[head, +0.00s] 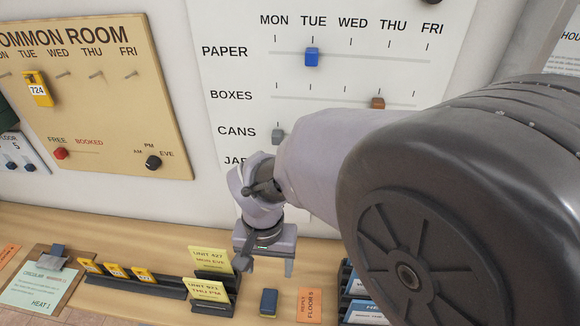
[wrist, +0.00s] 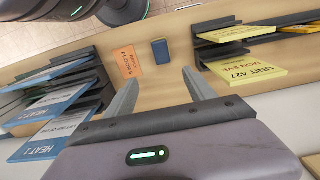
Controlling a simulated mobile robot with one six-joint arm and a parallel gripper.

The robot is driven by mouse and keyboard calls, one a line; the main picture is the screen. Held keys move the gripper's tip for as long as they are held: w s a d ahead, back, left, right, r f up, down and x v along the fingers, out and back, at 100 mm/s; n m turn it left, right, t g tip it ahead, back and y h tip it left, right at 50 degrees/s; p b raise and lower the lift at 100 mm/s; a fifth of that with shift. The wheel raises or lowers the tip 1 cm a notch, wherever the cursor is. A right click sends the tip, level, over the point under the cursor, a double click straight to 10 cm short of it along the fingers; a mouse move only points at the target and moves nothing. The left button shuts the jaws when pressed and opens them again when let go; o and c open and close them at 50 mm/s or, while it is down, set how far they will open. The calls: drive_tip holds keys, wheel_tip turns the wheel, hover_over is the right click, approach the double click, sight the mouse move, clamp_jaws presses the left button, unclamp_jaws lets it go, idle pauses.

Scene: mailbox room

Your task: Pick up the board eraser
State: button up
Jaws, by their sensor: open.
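The board eraser (head: 269,302) is a small dark-blue block lying on the wooden ledge, near its front edge. It also shows in the wrist view (wrist: 160,53), just beyond the fingertips and roughly centred between them. My gripper (head: 266,266) points down over the ledge, behind the eraser in the head view. Its two fingers (wrist: 160,78) are spread apart with nothing between them. The eraser is fully visible and apart from the fingers.
An orange card (head: 310,305) lies right of the eraser. Racks with yellow cards (head: 208,290) stand to its left, and a rack with blue cards (wrist: 58,100) stands beyond the orange card. The wall boards (head: 95,90) rise behind the ledge.

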drive_tip(key=b, duration=0.3)
hover_over(269, 300)
drive_tip(key=w, duration=0.1)
drive_tip(key=f, duration=1)
drive_tip(key=shift+d, duration=0.2)
drive_tip(key=f+b, duration=0.1)
drive_tip(key=f, duration=0.1)
drive_tip(key=f+b, duration=0.1)
drive_tip(key=f, duration=0.1)
drive_tip(key=s+f+b, duration=0.1)
drive_tip(key=shift+a+f, duration=0.25)
drive_tip(key=shift+f, duration=0.15)
drive_tip(key=shift+r, duration=0.1)
clamp_jaws()
